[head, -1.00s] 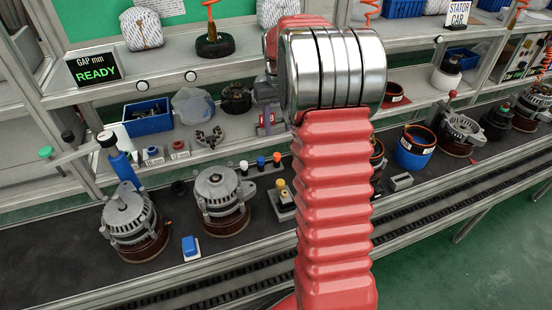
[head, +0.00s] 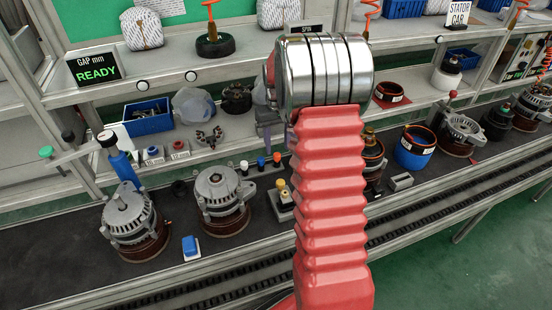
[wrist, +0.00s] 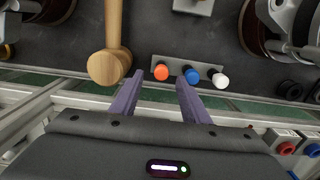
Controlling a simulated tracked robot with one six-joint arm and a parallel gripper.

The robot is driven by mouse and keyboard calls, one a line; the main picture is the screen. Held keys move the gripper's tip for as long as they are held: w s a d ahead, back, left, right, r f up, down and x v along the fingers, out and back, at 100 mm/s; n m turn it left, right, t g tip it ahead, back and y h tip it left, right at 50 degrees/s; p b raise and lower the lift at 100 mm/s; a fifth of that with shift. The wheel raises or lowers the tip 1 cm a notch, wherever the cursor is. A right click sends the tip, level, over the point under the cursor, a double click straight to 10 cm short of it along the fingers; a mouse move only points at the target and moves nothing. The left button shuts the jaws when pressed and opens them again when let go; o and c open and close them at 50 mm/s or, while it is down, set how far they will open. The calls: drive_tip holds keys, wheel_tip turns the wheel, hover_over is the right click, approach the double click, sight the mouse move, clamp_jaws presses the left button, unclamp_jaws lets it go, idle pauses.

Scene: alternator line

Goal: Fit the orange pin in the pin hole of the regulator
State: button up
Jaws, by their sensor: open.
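My gripper (wrist: 160,77) is open and empty. In the wrist view the orange pin's top appears between its two fingertips; I cannot tell the height between them. A block with a yellow-topped part (head: 284,195) sits in front of the pins; I cannot tell whether it is the regulator. No pin hole can be made out.
The blue pin (wrist: 192,76) is close to my right finger, with the white pin (wrist: 219,80) beyond. A wooden mallet (wrist: 110,62) is close to my left finger. An alternator (head: 221,200) stands left of the pins in the head view. A shelf runs behind them.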

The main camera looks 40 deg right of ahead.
sight(277, 154)
wheel_tip(277, 154, down, 4)
drive_tip(key=shift+a+f, duration=0.15)
drive_tip(key=shift+f, duration=0.1)
idle(0.5)
clamp_jaws()
idle(0.3)
